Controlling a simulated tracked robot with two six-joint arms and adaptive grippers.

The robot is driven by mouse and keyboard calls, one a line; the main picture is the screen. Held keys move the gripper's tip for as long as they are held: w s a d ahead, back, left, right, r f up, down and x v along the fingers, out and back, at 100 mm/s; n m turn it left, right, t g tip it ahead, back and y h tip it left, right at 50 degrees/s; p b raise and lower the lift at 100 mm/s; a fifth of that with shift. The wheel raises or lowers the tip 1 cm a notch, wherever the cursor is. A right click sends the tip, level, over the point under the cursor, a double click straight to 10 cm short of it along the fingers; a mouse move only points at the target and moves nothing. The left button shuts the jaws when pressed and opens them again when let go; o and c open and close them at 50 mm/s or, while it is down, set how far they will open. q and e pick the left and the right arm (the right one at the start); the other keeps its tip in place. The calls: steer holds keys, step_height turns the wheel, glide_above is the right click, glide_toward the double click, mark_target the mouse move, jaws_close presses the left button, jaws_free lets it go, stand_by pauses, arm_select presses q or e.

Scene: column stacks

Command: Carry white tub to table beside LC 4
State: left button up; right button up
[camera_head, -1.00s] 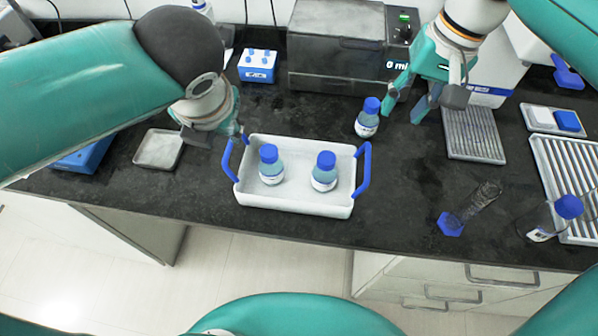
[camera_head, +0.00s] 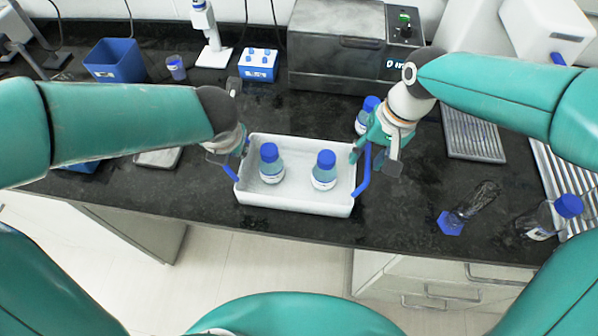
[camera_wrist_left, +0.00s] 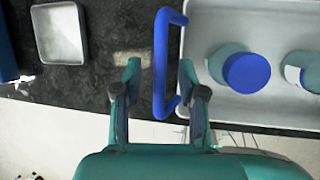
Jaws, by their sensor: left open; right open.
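The white tub (camera_head: 296,203) stands on the black bench and holds two blue-capped bottles (camera_head: 270,162). It has a blue handle at each short end. My left gripper (camera_head: 238,150) is at the tub's left handle (camera_head: 230,162). In the left wrist view the left gripper (camera_wrist_left: 158,75) is open, with the left handle (camera_wrist_left: 162,60) between its fingers. My right gripper (camera_head: 373,158) is open at the right handle (camera_head: 365,175) and partly covers it. No label reading LC 4 can be made out.
A third blue-capped bottle (camera_head: 367,112) stands just behind my right gripper. A clear cylinder with a blue base (camera_head: 452,222) and another bottle (camera_head: 550,215) lie at the right. A grey machine (camera_head: 345,55) stands behind. The bench's front edge runs close before the tub.

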arm_select(q)
steer(key=shift+f, duration=0.2)
arm_select(e)
steer(key=shift+f, duration=0.2)
arm_select(q)
jaws_close()
arm_select(e)
jaws_close()
arm_select(q)
steer(key=shift+r, duration=0.1)
